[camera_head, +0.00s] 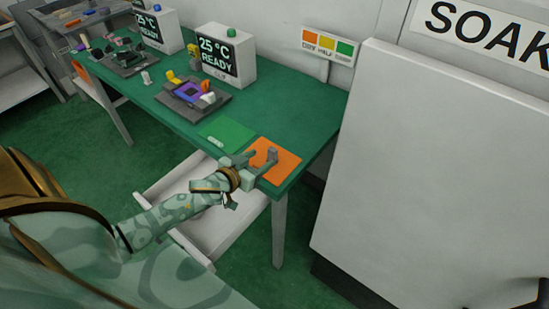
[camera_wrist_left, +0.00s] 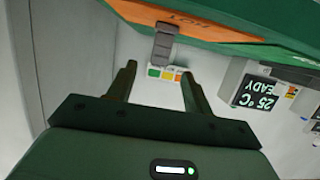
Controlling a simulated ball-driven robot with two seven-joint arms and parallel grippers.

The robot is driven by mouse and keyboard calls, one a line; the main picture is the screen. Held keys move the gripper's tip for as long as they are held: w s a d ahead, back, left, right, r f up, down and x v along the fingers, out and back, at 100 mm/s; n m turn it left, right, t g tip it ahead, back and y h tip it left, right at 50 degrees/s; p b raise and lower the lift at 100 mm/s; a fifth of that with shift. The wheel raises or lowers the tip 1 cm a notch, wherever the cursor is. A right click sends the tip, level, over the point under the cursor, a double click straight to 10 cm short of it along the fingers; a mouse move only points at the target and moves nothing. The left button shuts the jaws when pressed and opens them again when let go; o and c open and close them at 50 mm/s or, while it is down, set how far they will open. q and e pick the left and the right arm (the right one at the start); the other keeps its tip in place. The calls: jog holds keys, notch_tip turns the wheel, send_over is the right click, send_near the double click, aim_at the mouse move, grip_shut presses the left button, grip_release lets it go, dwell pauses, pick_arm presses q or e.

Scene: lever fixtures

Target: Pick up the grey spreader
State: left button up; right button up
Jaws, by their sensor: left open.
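The grey spreader (camera_head: 272,153) stands on the orange mat (camera_head: 287,164) at the near right corner of the green table. In the left wrist view the grey spreader (camera_wrist_left: 164,42) appears upside down, just beyond and between my fingertips. My left gripper (camera_head: 257,160) is at the mat beside the spreader, and it also shows in the left wrist view (camera_wrist_left: 158,70). Its two fingers are apart with nothing held between them. Whether a finger touches the spreader cannot be told. My right gripper is in neither view.
A green mat (camera_head: 227,133) lies left of the orange one. Behind it stands a dark fixture (camera_head: 192,99) with coloured parts and a white READY box (camera_head: 227,56). A large pale cabinet (camera_head: 420,160) stands right of the table. A white drawer or tray (camera_head: 215,225) sits below the table edge.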

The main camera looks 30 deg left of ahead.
aim_at(270, 154)
pick_arm(q)
jog(key=shift+x, duration=0.95)
jog(key=x, duration=0.1)
jog(key=b+x, duration=0.1)
jog(key=x, duration=0.1)
jog(key=b+x, duration=0.1)
jog(key=shift+w+f, duration=0.3)
jog(key=shift+f, duration=0.1)
jog(key=shift+w, duration=0.35)
jog(key=shift+s, duration=0.1)
jog(key=shift+c, duration=0.6)
jog(key=c, duration=0.9)
